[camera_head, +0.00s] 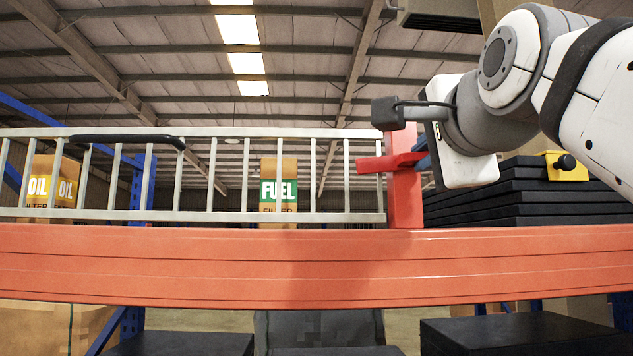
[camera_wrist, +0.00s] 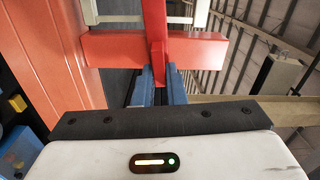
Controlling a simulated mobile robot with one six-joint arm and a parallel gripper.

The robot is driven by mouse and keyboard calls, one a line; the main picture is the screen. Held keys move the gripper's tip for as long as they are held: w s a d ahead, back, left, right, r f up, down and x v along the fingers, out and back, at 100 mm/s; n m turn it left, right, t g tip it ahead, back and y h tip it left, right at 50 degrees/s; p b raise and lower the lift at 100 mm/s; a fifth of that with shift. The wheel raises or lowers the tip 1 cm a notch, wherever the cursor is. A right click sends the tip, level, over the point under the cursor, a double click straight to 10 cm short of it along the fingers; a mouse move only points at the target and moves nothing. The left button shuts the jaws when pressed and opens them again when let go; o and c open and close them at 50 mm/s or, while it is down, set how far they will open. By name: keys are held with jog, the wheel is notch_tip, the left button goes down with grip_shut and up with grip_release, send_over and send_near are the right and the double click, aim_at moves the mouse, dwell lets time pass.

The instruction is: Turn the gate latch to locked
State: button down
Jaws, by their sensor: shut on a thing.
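The gate (camera_head: 195,215) is a pale metal railing with a black handle (camera_head: 125,139), and its right end stands beside a red post (camera_head: 404,200). The red latch (camera_head: 380,163) lies about level on the post, its left end overlapping the end of the gate in the head view. In the wrist view the latch (camera_wrist: 154,18) crosses the post (camera_wrist: 205,50). My gripper (camera_wrist: 161,85) has its blue fingers shut on the latch's red grip (camera_wrist: 158,62). In the head view my gripper (camera_head: 424,160) is right of the post, its fingers partly hidden.
A wide orange beam (camera_head: 300,265) runs across below the gate. Black stacked slabs (camera_head: 520,200) and a yellow block with a black knob (camera_head: 553,162) lie right of the post. FUEL (camera_head: 279,190) and OIL (camera_head: 52,187) boxes stand behind the gate.

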jog(key=shift+f+m, duration=0.1)
jog(key=shift+m, duration=0.4)
dwell(0.3)
jog(key=c, duration=1.5)
grip_release()
jog(key=shift+s, duration=0.1)
